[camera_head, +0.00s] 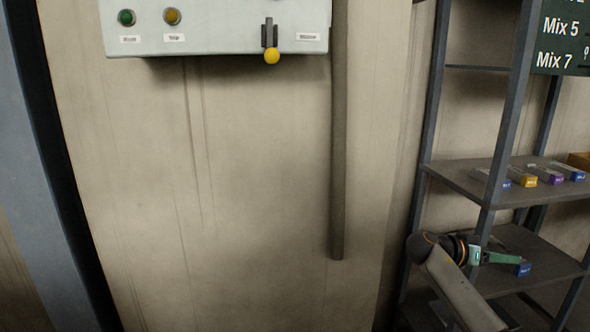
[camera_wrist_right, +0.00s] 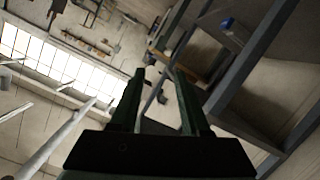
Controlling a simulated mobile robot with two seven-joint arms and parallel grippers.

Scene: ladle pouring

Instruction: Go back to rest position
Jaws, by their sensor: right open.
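My right arm comes up from the bottom right in the head view, and its green gripper (camera_head: 505,258) points right at the shelf rack, close to a blue-ended block (camera_head: 523,269) on the lower shelf. I cannot tell from this view whether they touch. In the right wrist view the two fingers of this gripper (camera_wrist_right: 160,78) stand apart with nothing between them. My left gripper is in neither view. No ladle shows.
A metal rack (camera_head: 455,178) stands at the right, with several labelled blocks on its middle shelf. A grey control panel (camera_head: 215,30) with a yellow-knobbed lever (camera_head: 271,56) hangs on the wall. A dark board (camera_head: 562,40) reads Mix 5 and Mix 7. A vertical pipe (camera_head: 338,150) runs down the wall.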

